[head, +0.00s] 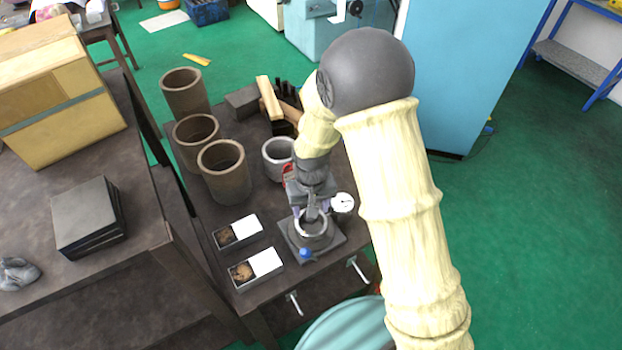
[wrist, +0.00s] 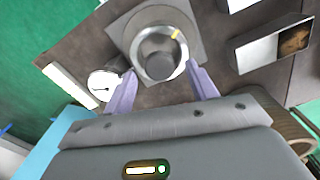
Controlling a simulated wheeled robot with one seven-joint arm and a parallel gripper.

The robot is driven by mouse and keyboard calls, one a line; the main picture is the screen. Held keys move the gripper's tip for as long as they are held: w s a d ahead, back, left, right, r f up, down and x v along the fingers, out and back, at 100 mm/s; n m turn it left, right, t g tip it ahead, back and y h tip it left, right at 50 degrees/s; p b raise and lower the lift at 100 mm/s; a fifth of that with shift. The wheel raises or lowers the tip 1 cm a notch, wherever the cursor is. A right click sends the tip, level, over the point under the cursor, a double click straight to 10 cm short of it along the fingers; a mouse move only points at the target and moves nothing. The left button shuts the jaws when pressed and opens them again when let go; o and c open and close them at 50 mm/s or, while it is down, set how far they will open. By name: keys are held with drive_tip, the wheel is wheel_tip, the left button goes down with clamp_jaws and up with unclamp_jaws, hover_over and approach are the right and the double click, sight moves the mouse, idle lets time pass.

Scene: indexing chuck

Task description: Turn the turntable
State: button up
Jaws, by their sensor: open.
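The turntable is a round metal chuck (head: 311,240) on a dark square base plate (head: 290,240), near the front of the dark table. In the wrist view the chuck ring (wrist: 137,44) shows a yellow mark at its upper right and a dark round centre. My gripper (head: 312,212) is directly above the chuck, pointing down. In the wrist view its two purple fingers (wrist: 161,70) are apart, one at each lower side of the ring; I cannot tell whether they touch it. A blue knob (head: 305,253) sits at the base's front edge.
A white dial gauge (head: 343,203) stands close right of my gripper. Two open boxes (head: 237,232) (head: 256,269) lie to the left. Several brown cylinders (head: 224,171) and a grey cup (head: 278,158) stand behind. Two handles (head: 357,268) (head: 293,302) stick out at the table's front.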

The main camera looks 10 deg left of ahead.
wheel_tip(320, 180, up, 16)
drive_tip(key=b, duration=0.1)
drive_tip(key=shift+f, duration=0.15)
idle(0.5)
drive_tip(key=s+d+f+m+t, duration=0.1)
drive_tip(key=s+d, duration=0.3)
drive_tip(key=d, duration=0.6)
drive_tip(key=s+d+f+m+t, duration=0.1)
drive_tip(key=s+d+m, duration=0.2)
drive_tip(key=d, duration=0.8)
drive_tip(key=shift+s+t, duration=0.3)
drive_tip(key=shift+s, duration=0.4)
drive_tip(key=shift+f, duration=0.1)
